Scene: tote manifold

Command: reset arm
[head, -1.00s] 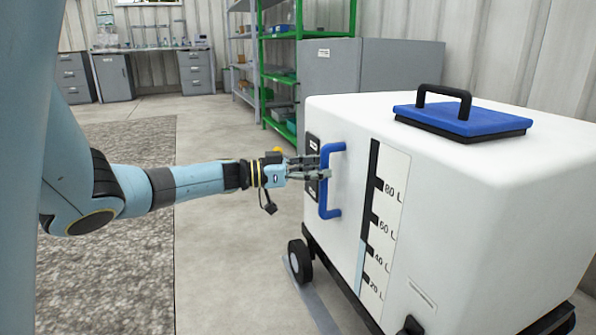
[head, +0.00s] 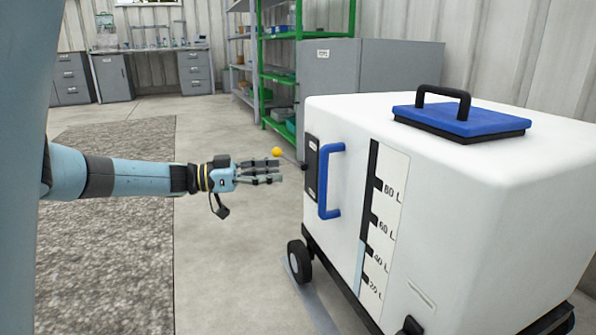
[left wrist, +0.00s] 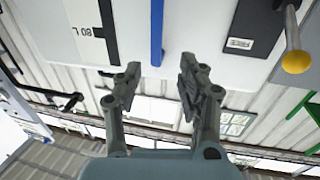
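My left gripper (head: 279,172) is in the middle of the head view, just left of the white tote (head: 465,190) and apart from its blue side handle (head: 331,181). In the left wrist view its two fingers (left wrist: 158,85) are spread with nothing between them. The blue handle (left wrist: 157,32) stands beyond the fingertips there. A yellow ball knob (head: 277,152) on a dark lever sticks out from the tote's side, close to the fingertips in the head view. It also shows in the left wrist view (left wrist: 296,62). My right gripper is out of view.
The tote stands on a wheeled base with a black wheel (head: 300,262), and has a blue lid (head: 460,121) with a black handle. Grey cabinets (head: 370,83) and a green shelf (head: 280,80) stand behind. The floor left of the tote is clear, with a grey mat (head: 110,230).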

